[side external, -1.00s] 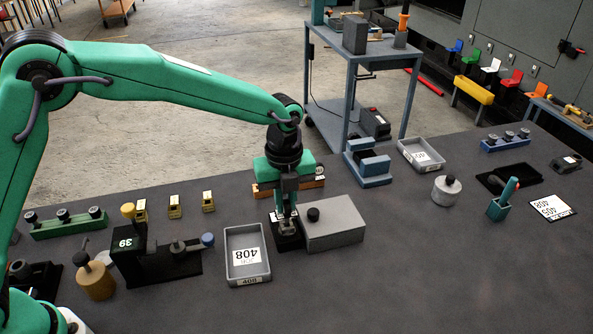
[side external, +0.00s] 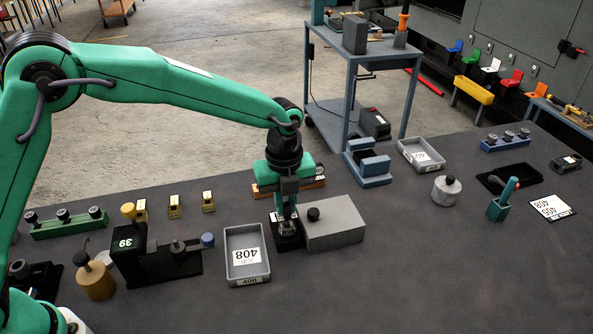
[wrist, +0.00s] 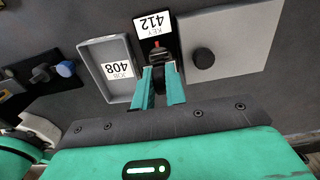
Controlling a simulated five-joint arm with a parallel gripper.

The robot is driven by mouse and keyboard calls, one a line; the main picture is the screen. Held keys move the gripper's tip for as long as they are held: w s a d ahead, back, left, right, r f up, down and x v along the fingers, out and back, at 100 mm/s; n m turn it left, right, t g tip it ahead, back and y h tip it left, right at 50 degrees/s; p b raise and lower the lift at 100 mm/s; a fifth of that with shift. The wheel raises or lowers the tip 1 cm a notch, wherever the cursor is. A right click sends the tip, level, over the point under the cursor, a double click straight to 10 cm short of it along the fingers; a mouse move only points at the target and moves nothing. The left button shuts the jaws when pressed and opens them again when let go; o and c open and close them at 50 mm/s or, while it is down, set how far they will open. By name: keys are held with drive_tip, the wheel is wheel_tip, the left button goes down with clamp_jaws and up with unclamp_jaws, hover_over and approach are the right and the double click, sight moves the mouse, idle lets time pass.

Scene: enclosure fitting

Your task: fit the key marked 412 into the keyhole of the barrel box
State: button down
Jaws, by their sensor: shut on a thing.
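A white label reading KEY 412 (wrist: 153,23) lies on a black holder (side external: 287,243) beside the grey box. My gripper (wrist: 161,76) is down at this holder, its fingers shut on a dark piece, apparently the key (wrist: 158,53), with a small red mark near its tip. In the side view my gripper (side external: 285,222) hides most of the key, and I cannot tell if it is clear of the holder. The grey box (side external: 341,227), possibly the barrel box, stands just right of the holder with a round black barrel (side external: 313,214) on top. I cannot make out a keyhole.
A grey tray labelled 408 (side external: 264,268) stands close to the left of the holder. A black fixture marked 39 (side external: 126,243) is further left. A blue block (side external: 376,180) stands behind the grey box to the right. The front right of the table is clear.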

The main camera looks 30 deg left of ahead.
drive_tip(key=shift+f, duration=0.9)
drive_tip(key=c, duration=1.4)
unclamp_jaws()
drive_tip(key=shift+o, duration=0.2)
drive_tip(key=shift+r, duration=0.1)
wheel_tip(320, 180, up, 7)
drive_tip(key=shift+r, duration=0.3)
drive_tip(key=shift+a, duration=0.1)
